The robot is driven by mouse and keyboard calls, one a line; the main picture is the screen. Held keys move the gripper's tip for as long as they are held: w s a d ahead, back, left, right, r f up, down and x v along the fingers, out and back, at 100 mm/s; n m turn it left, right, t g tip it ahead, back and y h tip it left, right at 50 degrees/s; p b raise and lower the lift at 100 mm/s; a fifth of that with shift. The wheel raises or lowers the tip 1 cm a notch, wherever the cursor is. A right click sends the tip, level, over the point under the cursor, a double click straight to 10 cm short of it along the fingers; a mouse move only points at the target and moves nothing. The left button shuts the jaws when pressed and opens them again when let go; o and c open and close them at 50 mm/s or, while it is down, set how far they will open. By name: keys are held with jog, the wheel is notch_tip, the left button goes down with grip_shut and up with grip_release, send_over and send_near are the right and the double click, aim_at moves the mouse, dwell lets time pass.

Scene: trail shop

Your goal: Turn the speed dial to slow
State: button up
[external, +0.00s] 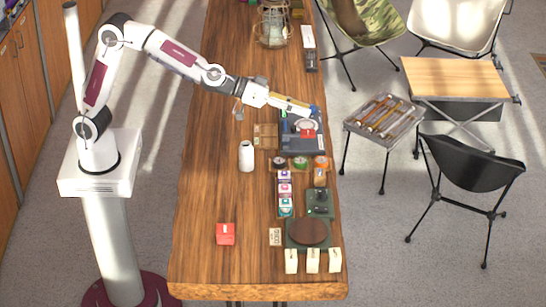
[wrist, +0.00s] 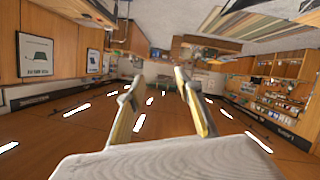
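My gripper (external: 314,112) reaches over the far half of the wooden table, above a dark blue-grey device (external: 300,142) with a round pale part and a red patch. The gripper partly covers this device, and I cannot tell whether they touch. In the wrist view my two fingers (wrist: 158,92) stand apart with nothing between them. A small dark green unit (external: 320,203) with black parts on top stands nearer the front. I cannot make out the speed dial, its marks or its setting in either view.
A white can (external: 246,156) stands left of the device. Several small round tins (external: 300,163) line up in front of it. A red box (external: 225,234) and a brown disc (external: 309,232) are near the front. A lantern (external: 273,25) stands at the far end. The table's left side is mostly clear.

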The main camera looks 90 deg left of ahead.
jog(key=w+d+f+n+y, duration=0.1)
jog(key=w+f+n+y, duration=0.15)
jog(key=w+f, duration=0.35)
jog(key=n+g+y, duration=0.4)
jog(key=g+y, duration=0.1)
jog(key=y, duration=0.4)
send_near(320, 192)
jog(key=shift+w+a+f, duration=0.3)
jog(key=shift+a+f, duration=0.15)
jog(key=shift+a, duration=0.1)
jog(key=shift+t, duration=0.3)
jog(key=shift+w, duration=0.1)
jog(key=shift+x, duration=3.85)
